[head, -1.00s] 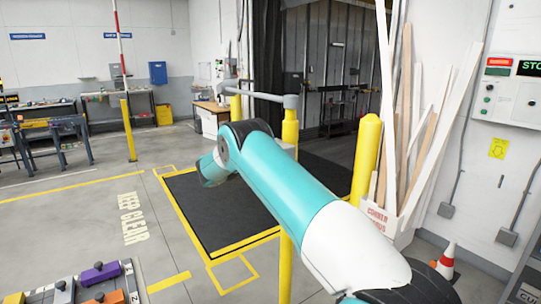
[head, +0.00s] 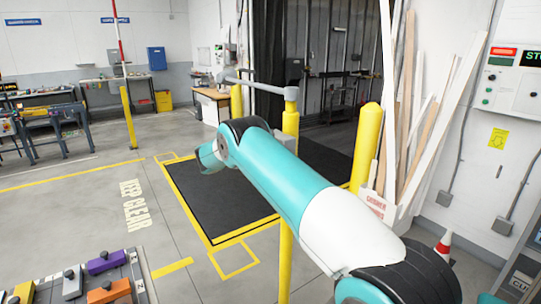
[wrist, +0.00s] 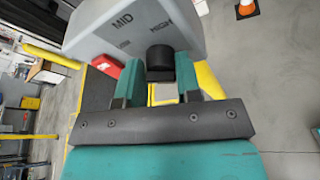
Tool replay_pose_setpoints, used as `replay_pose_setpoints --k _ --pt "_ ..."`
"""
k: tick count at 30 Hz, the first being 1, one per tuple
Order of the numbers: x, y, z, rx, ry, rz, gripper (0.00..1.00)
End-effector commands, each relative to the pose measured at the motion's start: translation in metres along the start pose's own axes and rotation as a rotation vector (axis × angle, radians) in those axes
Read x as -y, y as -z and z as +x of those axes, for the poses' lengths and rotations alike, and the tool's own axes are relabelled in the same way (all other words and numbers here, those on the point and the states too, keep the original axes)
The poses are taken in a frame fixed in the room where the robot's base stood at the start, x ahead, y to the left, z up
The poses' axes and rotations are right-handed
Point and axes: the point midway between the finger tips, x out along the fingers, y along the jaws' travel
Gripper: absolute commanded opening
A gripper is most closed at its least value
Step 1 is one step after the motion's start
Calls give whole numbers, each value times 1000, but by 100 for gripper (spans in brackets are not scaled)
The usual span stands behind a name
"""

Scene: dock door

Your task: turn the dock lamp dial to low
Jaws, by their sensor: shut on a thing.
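The dock lamp dial (wrist: 160,60) is a black knob on the face of a grey box (wrist: 125,28) in the wrist view. The words MID and HIGH show on the box; a LOW mark cannot be read. My gripper (wrist: 158,76) is shut on the dial, with a teal finger on each side of it. Where the dial points cannot be told, as its end and the fingers hide it. In the head view the dial and the gripper are not visible; my teal arm reaches out over the floor.
A rack with coloured blocks (head: 70,285) is at lower left. Open floor lies left.

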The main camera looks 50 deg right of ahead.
Motion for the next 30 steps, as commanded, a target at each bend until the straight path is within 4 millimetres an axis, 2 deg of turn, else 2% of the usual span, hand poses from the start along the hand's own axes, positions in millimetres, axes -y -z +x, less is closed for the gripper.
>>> replay_pose_setpoints --k 3,4,6,15,19,23,30 --pt "4 4 1 -2 8 -10 8" --pt "4 4 1 -3 8 -10 39" --pt "3 3 1 -2 7 -8 55" --pt "1 2 0 -1 3 -3 56" --pt "1 3 -11 -1 0 -3 56" --pt "1 5 -36 -2 -3 -3 56" --pt "2 6 -98 -3 -2 -1 56"
